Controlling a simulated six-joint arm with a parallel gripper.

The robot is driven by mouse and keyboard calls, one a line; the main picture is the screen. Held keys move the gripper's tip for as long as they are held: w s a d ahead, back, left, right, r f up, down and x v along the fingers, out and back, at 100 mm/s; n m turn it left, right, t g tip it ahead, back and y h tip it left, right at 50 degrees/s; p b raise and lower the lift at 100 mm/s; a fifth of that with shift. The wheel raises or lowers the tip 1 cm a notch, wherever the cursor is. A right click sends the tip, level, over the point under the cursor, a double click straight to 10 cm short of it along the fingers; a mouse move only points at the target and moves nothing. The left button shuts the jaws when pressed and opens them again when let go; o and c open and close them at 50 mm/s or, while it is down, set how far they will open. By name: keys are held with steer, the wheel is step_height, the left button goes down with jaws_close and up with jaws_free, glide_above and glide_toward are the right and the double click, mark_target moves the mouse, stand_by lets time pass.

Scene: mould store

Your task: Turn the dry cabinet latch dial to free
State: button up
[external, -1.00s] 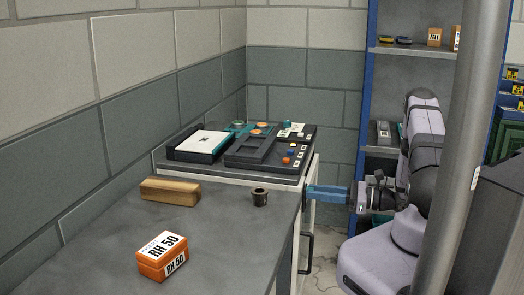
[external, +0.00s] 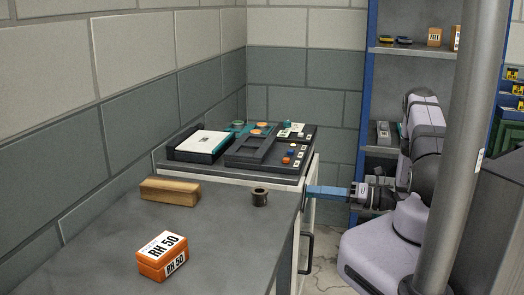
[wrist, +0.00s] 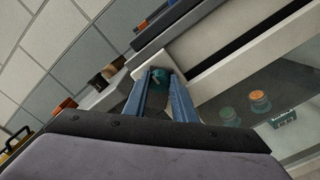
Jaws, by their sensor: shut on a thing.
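My gripper (external: 328,192) reaches from the right to the front of the dry cabinet (external: 308,215), its blue fingers level. In the wrist view my gripper (wrist: 158,86) has its two fingertips on either side of a teal latch dial (wrist: 158,75) set on a pale plate. The fingers are shut on the dial, which is partly hidden between them. The dial's markings cannot be read. In the external view the dial is hidden at the fingertips.
Behind the cabinet's clear pane are jars with teal and orange lids (wrist: 259,101). A dark console (external: 262,152) lies on the cabinet top. The bench holds an orange RH 50 box (external: 162,256), a wooden block (external: 170,191) and a small dark cup (external: 260,197). A grey post (external: 462,150) stands at right.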

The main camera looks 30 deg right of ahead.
steer(key=shift+f+m+p, duration=0.1)
steer(key=shift+m+p, duration=0.65)
steer(key=shift+m, duration=3.55)
steer(key=shift+d, duration=0.1)
steer(key=o, duration=1)
steer(key=shift+o, duration=0.2)
steer(key=b+v, duration=0.2)
steer(key=v, duration=0.5)
steer(key=shift+s+d, duration=0.1)
